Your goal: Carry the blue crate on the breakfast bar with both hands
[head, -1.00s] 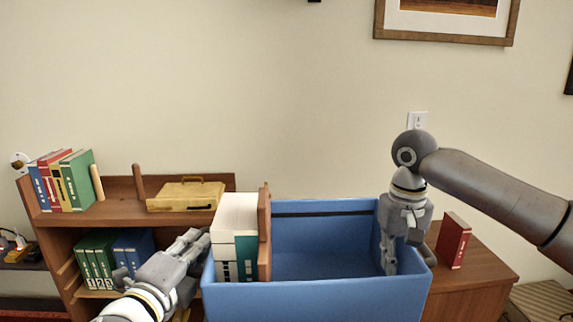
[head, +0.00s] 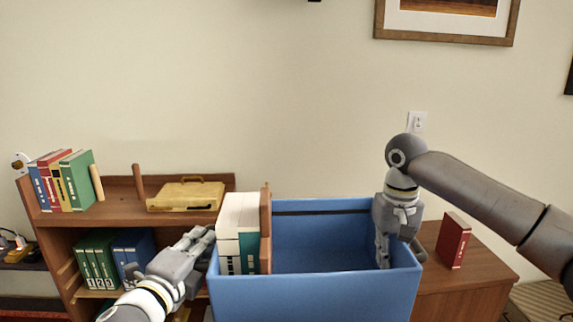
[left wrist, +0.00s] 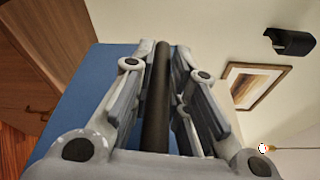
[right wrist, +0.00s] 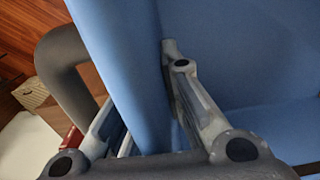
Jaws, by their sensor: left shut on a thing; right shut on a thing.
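The blue crate (head: 315,298) is held in front of the bookshelf in the head view, its base out of frame. White and teal books (head: 238,212) stand at its left end beside an upright brown board (head: 266,225); the rest of its inside looks empty. My left gripper (head: 207,240) is at the crate's left end; in the left wrist view it is shut on a dark bar handle (left wrist: 158,95). My right gripper (head: 383,255) points down at the right end. In the right wrist view its fingers straddle and grip the blue wall (right wrist: 125,50). No breakfast bar is identifiable.
Behind the crate stands a low brown bookshelf (head: 110,222) with books and a yellow case (head: 186,195). A red book (head: 453,240) stands on the brown cabinet (head: 470,275) at right. A framed picture (head: 445,38) hangs on the wall.

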